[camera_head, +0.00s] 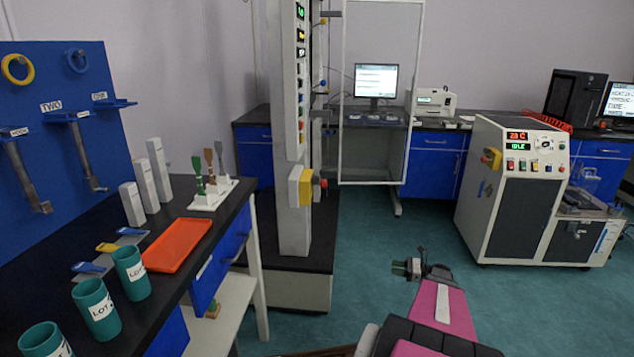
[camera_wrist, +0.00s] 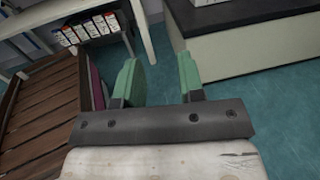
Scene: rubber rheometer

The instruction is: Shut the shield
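A tall clear panel in a pale frame (camera_head: 405,90), which looks like the shield, stands upright beside the tall white machine column (camera_head: 294,110). It appears swung out to the right of the column, with the bench behind showing through it. My gripper (camera_head: 407,268) is low over the floor in front of the machine, well short of the panel and touching nothing. In the wrist view my gripper (camera_wrist: 162,82) shows two green fingers apart with nothing between them. The shield is not recognisable in the wrist view.
A black bench at left bears an orange tray (camera_head: 178,245), teal cups (camera_head: 96,310) and a specimen stand (camera_head: 213,195). A white cabinet machine (camera_head: 505,190) stands at right. In the wrist view a slatted wooden thing (camera_wrist: 40,115) lies left. Green floor is clear between machine and cabinet.

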